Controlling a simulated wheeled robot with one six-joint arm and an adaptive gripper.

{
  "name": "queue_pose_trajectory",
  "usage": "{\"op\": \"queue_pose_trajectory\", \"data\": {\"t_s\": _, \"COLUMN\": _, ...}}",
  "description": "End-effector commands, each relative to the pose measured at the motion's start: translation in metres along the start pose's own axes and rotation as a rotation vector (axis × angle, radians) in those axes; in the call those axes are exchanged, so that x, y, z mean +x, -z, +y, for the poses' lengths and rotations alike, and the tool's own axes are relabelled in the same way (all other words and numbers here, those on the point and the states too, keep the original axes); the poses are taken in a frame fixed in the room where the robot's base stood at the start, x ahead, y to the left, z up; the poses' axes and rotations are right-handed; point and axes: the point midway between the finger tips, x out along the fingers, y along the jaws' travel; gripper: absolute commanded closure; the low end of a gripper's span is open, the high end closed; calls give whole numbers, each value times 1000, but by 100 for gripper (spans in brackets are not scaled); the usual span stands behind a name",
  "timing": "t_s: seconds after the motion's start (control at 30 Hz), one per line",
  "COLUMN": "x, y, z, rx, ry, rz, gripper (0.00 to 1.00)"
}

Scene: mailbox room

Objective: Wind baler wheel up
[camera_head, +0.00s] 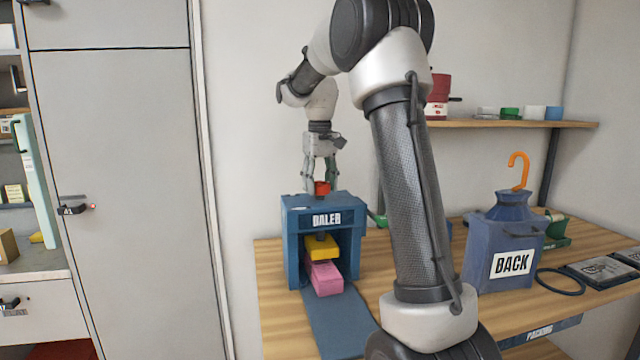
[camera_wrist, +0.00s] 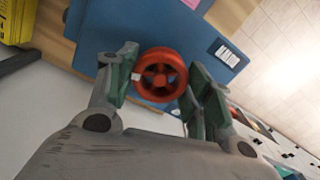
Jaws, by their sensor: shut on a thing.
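The blue baler (camera_head: 290,230), labelled "BALER", stands on the wooden table; its blue top also shows in the wrist view (camera_wrist: 130,25). Its small red wheel (camera_head: 322,187) sits on top, and shows as a spoked ring in the wrist view (camera_wrist: 160,56). My gripper (camera_head: 320,178) points down from above the baler, its fingers on either side of the wheel. In the wrist view my gripper (camera_wrist: 160,80) is shut on the wheel with its green-grey fingers. Inside the baler's open front, a yellow block (camera_head: 322,247) sits above a pink block (camera_head: 325,278).
A blue container marked "BACK" (camera_head: 500,240) with an orange hook (camera_head: 518,170) stands on the table at the right, near a dark ring (camera_head: 560,282). A shelf (camera_head: 490,124) with small items hangs behind. A tall grey cabinet (camera_head: 120,180) stands at the left.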

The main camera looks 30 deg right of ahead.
Motion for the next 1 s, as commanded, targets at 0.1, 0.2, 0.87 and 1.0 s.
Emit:
{"op": "queue_pose_trajectory", "data": {"t_s": 0.1, "x": -2, "y": 1, "z": 0, "rx": -109, "ry": -2, "rz": 6, "gripper": 73}}
{"op": "queue_pose_trajectory", "data": {"t_s": 0.2, "x": -2, "y": 1, "z": 0, "rx": -204, "ry": -2, "rz": 6, "gripper": 73}}
{"op": "queue_pose_trajectory", "data": {"t_s": 0.87, "x": -2, "y": 1, "z": 0, "rx": -830, "ry": -4, "rz": 6, "gripper": 73}}
{"op": "queue_pose_trajectory", "data": {"t_s": 1.0, "x": -2, "y": 1, "z": 0, "rx": -963, "ry": -5, "rz": 6, "gripper": 73}}
